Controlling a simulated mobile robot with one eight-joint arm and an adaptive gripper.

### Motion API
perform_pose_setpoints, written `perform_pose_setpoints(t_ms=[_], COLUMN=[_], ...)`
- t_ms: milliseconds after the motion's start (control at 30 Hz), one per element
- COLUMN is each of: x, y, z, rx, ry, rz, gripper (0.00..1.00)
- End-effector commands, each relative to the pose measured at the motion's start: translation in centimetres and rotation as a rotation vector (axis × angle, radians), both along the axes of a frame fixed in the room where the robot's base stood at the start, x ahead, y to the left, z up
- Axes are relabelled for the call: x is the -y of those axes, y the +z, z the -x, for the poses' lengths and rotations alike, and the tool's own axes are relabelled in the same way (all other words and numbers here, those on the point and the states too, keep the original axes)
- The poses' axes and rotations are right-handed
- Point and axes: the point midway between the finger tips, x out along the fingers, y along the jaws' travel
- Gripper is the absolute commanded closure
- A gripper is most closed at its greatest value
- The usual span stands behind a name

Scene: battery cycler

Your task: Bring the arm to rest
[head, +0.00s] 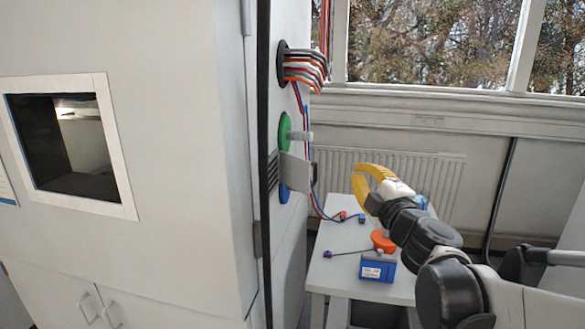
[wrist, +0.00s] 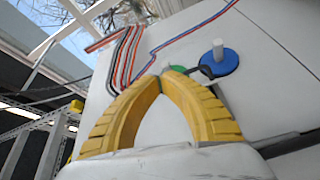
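My gripper (head: 357,186) has yellow fingers and is in the air above the small white table, to the right of the large white cabinet's side wall. In the wrist view the two fingertips of my gripper (wrist: 160,80) come together with nothing visible between them, so it is shut and empty. My dark and white arm reaches in from the lower right of the head view. It hides part of the table.
The white cabinet (head: 110,220) carries a green disc (head: 285,128), a blue disc (head: 284,194) and a protruding grey plate (head: 296,179). Cables (head: 305,70) leave its side. The table (head: 335,275) bears a blue box (head: 377,268) and an orange item (head: 382,241). A radiator (head: 335,168) stands behind.

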Motion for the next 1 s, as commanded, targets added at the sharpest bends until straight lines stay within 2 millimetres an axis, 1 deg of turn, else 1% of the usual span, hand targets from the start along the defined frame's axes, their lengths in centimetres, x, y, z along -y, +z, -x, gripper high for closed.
perform_pose_setpoints(t_ms=[33, 67, 100, 167, 200, 267, 300, 367, 400, 500, 600, 700, 1000], x=[1.5, 2.7, 4.3, 6.0, 6.5, 6.3, 5.6, 4.2, 3.2, 0.7, -1.1, -1.9, -1.9], y=[0.6, 0.5, -0.3, -2.8, -5.2, -8.9, -11.2, -14.1, -15.8, -18.7, -20.2, -20.8, -20.9], z=[1.6, 2.7, 4.4, 7.5, 9.7, 13.1, 15.2, 18.2, 19.9, 23.5, 25.8, 26.8, 26.9], rx=[-0.015, -0.035, -0.076, -0.168, -0.248, -0.377, -0.461, -0.582, -0.655, -0.81, -0.907, -0.951, -0.957], ry=[-0.086, -0.15, -0.237, -0.362, -0.436, -0.526, -0.57, -0.619, -0.643, -0.68, -0.696, -0.702, -0.702], rz=[-0.116, -0.204, -0.327, -0.517, -0.637, -0.794, -0.876, -0.978, -1.032, -1.127, -1.179, -1.2, -1.202], gripper=[1.0, 1.0, 1.0, 1.0, 1.0, 1.0, 1.0, 1.0, 1.0, 1.0, 1.0, 1.0, 1.0])
